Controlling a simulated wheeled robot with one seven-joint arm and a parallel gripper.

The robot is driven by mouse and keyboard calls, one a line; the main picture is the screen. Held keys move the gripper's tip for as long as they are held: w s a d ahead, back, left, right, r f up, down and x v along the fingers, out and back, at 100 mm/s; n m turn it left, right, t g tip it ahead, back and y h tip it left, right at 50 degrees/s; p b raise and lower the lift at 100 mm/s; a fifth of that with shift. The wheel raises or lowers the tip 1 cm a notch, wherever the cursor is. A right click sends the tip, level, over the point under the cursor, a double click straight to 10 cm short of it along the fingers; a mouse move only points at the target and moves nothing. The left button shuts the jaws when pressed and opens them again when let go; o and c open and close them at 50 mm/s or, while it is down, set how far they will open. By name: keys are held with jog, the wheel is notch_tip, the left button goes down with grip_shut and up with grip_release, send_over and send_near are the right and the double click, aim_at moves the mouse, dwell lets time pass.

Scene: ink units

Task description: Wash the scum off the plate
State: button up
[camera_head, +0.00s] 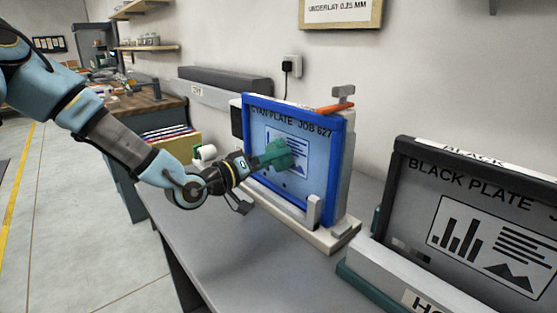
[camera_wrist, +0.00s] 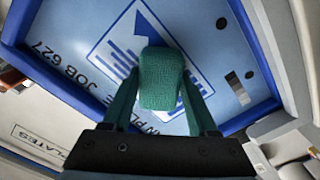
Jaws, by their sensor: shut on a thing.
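The cyan plate (camera_head: 305,180) stands upright in a blue frame, marked "CYAN PLATE JOB 627". It also fills much of the wrist view (camera_wrist: 215,55), with a printed picture and a few small dark spots. My gripper (camera_head: 262,158) is shut on a green pad (camera_head: 278,154), which is in front of the plate's printed picture. In the wrist view the pad (camera_wrist: 161,78) sits between the green fingers and covers part of the picture. I cannot tell whether the pad touches the plate. The plate surface behind the pad is hidden.
A black plate (camera_head: 470,215) in a dark frame stands to the right on the same grey bench (camera_head: 255,255). A white roll (camera_head: 205,153) and a box of folders (camera_head: 172,142) are at the left. An orange-handled tool (camera_head: 335,108) lies on top of the blue frame.

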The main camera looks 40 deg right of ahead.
aim_at(296, 154)
jog(key=shift+w, duration=1.1)
jog(key=shift+r+p, duration=0.65)
jog(key=shift+r, duration=0.1)
jog(key=shift+s+f, duration=0.15)
jog(key=shift+s, duration=0.8)
jog(key=shift+s+a+b, duration=0.15)
jog(key=shift+s+b, duration=0.35)
jog(key=shift+s, duration=1.35)
jog(key=shift+s+a+b, duration=0.1)
jog(key=shift+s+b, duration=0.4)
jog(key=shift+s, duration=1.3)
jog(key=shift+w, duration=1.6)
jog(key=shift+w+d+p, duration=0.2)
jog(key=shift+w+p, duration=0.1)
jog(key=shift+w, duration=1.2)
jog(key=shift+w+d+p, duration=0.15)
jog(key=shift+w+p, duration=0.15)
jog(key=shift+w, duration=1.2)
jog(key=shift+w+a+p, duration=0.15)
jog(key=shift+a+p, duration=0.45)
jog(key=shift+a, duration=2.35)
